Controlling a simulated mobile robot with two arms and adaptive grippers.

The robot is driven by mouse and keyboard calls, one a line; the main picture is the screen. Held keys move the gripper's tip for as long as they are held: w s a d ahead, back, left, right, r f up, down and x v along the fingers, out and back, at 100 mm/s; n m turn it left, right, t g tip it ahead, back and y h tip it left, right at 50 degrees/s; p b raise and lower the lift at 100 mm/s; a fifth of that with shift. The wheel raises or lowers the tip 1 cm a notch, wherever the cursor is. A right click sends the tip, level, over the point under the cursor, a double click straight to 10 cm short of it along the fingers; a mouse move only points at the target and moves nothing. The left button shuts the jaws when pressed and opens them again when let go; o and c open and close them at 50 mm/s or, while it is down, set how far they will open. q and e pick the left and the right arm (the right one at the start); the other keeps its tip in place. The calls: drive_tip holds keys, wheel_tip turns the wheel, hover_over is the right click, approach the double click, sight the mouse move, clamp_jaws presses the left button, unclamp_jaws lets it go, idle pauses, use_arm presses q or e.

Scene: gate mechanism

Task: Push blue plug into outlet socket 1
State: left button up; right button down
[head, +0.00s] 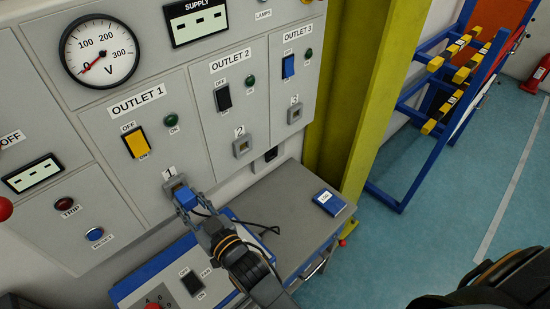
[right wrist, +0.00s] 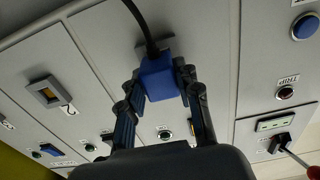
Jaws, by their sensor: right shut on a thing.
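The blue plug (head: 184,197) is at socket 1 (head: 172,184), the grey-framed socket under the "1" label on the Outlet 1 panel. My right gripper (head: 194,208) is shut on the plug from the front. In the right wrist view, the plug (right wrist: 158,79) sits between the two fingers of my right gripper (right wrist: 160,88). A grey edge of socket 1 (right wrist: 146,47) shows behind it. The plug covers the socket opening; how deep it sits in it I cannot tell. A black cable (right wrist: 143,22) trails from the plug. My left gripper is not in view.
Socket 2 (head: 241,147) and socket 3 (head: 295,113) are empty to the right. A yellow Outlet 1 switch (head: 136,143) is above. A grey bench top (head: 285,210) with a blue box (head: 329,201) lies below. A yellow post (head: 372,100) stands at the right.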

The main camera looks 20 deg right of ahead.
drive_tip(key=shift+x, duration=0.8)
idle(0.4)
drive_tip(key=shift+r, duration=0.15)
idle(0.3)
drive_tip(key=c, duration=0.8)
unclamp_jaws()
drive_tip(key=shift+w+a, duration=0.1)
drive_tip(key=shift+w, duration=0.1)
drive_tip(key=shift+c, duration=0.2)
drive_tip(key=shift+s+d, duration=0.2)
drive_tip(key=shift+s, duration=0.3)
drive_tip(key=v, duration=1.1)
